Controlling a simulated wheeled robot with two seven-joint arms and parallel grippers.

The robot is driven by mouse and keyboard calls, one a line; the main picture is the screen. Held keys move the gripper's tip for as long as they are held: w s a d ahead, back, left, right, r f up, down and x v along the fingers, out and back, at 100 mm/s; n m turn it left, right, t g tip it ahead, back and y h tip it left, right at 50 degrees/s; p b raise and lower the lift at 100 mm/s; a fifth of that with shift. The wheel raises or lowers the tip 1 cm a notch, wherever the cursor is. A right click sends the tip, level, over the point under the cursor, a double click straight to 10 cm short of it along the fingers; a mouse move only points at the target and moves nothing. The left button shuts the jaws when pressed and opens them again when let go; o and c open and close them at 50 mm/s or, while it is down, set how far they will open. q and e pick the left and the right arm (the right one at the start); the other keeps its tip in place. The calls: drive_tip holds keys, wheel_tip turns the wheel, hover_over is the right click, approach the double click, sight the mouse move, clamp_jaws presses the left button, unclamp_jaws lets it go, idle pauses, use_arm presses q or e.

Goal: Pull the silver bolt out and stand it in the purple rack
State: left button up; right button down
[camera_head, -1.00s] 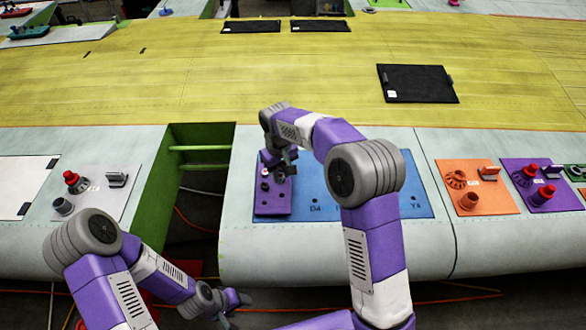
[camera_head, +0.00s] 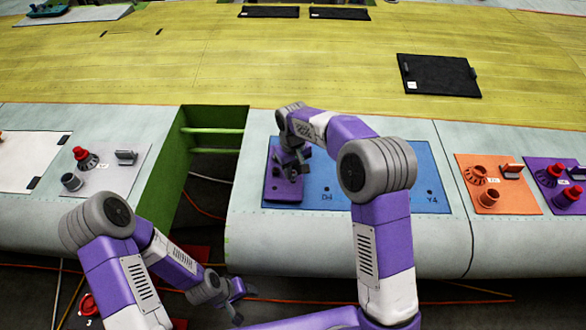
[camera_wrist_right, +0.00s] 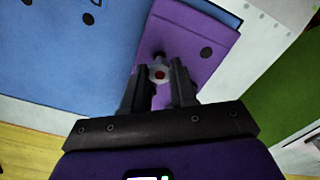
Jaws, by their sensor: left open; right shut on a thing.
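The purple rack (camera_head: 284,193) is a flat plate with dark holes at the left end of a blue panel (camera_head: 399,191); it also shows in the right wrist view (camera_wrist_right: 188,62). My right gripper (camera_head: 292,170) is over the rack. In the wrist view its fingers (camera_wrist_right: 160,82) are shut on the silver bolt (camera_wrist_right: 158,73), whose pale head has a red centre. The bolt is in front of the rack; whether its lower end sits in a hole is hidden. My left gripper (camera_head: 237,300) is open and empty, low in front of the panel edge.
An open green-walled bay (camera_head: 205,150) with cables lies left of the blue panel. A grey plate with red and grey knobs (camera_head: 103,168) is further left. Orange (camera_head: 497,185) and purple (camera_head: 558,189) fixture plates stand right. The yellow surface behind is mostly clear.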

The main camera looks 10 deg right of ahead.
idle(0.4)
drive_tip(key=shift+f+b, duration=0.8)
drive_tip(key=shift+f, duration=0.45)
drive_tip(key=c, duration=0.8)
unclamp_jaws()
wheel_tip(320, 180, up, 8)
drive_tip(key=shift+f, duration=0.15)
